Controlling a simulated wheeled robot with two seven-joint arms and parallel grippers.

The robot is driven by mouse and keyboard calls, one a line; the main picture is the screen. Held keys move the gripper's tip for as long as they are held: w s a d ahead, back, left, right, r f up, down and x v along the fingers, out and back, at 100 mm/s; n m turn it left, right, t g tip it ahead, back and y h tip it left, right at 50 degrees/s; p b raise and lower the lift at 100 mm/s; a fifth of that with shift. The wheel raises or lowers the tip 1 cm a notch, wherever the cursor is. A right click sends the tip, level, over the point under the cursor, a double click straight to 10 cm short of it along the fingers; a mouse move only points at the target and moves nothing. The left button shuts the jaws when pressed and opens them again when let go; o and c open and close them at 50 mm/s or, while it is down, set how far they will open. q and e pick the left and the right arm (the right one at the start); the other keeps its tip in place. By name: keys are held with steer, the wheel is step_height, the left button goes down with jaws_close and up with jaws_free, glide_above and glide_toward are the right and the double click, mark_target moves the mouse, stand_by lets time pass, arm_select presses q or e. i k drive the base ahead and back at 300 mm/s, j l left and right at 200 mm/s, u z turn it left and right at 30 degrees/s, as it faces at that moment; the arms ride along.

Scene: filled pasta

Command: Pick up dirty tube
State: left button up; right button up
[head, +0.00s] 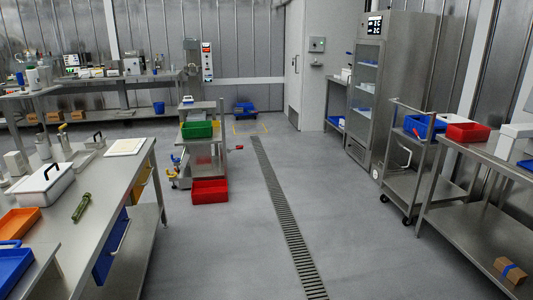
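A greenish tube-like object (81,207) lies on the steel table (110,190) at the left, near its right edge. It lies slanted, with a wider end toward the front. It looks like the tube, but dirt on it is too small to make out. Neither of my grippers shows in the head view.
A white lidded box (45,185), an orange tray (18,222) and a blue tray (12,268) are left of the tube. A cart with a green bin (197,130) and a red bin (209,192) stand mid-room. The floor around the drain (285,220) is clear.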

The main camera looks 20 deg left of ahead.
mark_target(88, 195)
steer(key=i+j+u, duration=0.15)
steer(key=i+u, duration=0.5)
steer(key=i, duration=0.2)
steer(key=i+l+u, duration=0.1)
steer(key=i+u, duration=1.05)
steer(key=i+l+u, duration=0.4)
steer(key=i+j, duration=0.05)
steer(key=j, duration=0.05)
